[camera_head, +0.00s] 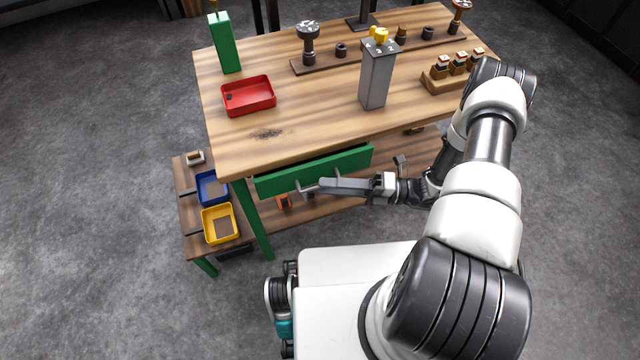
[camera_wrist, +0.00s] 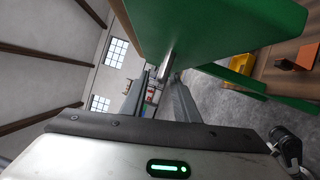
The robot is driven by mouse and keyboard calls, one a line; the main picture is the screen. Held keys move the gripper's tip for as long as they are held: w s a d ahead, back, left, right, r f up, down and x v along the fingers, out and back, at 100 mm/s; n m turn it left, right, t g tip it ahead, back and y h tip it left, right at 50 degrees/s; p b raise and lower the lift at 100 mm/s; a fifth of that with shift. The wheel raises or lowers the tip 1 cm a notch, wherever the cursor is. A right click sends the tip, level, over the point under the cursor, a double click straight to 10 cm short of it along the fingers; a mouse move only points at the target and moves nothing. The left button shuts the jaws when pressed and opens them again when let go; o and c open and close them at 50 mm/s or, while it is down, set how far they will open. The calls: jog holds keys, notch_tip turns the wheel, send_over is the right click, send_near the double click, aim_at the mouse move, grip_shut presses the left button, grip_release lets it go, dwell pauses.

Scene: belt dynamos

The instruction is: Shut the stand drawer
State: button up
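The stand drawer (camera_head: 338,162) has a green front under the wooden tabletop. A dark strip behind its top edge suggests it stands a little out from the bench. A grey bar handle (camera_head: 302,184) is on the front. My gripper (camera_head: 322,185) is in front of the drawer at the handle. In the wrist view, the green front (camera_wrist: 210,30) fills the top, and a grey handle part (camera_wrist: 170,62) shows near the fingertips. My gripper (camera_wrist: 160,78) has a visible gap between its fingers. Whether they touch the handle I cannot tell.
The tabletop (camera_head: 300,125) holds a red tray (camera_head: 248,96), a green block (camera_head: 224,42), a grey post (camera_head: 376,75) and a wooden rack (camera_head: 448,80). A low side shelf (camera_head: 193,225) carries a blue bin (camera_head: 212,187) and a yellow bin (camera_head: 220,224). Open floor lies left.

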jog(key=shift+w+a+r, duration=0.1)
jog(key=shift+w+a, duration=0.05)
jog(key=shift+a, duration=1.3)
jog(key=shift+c, duration=0.4)
grip_shut()
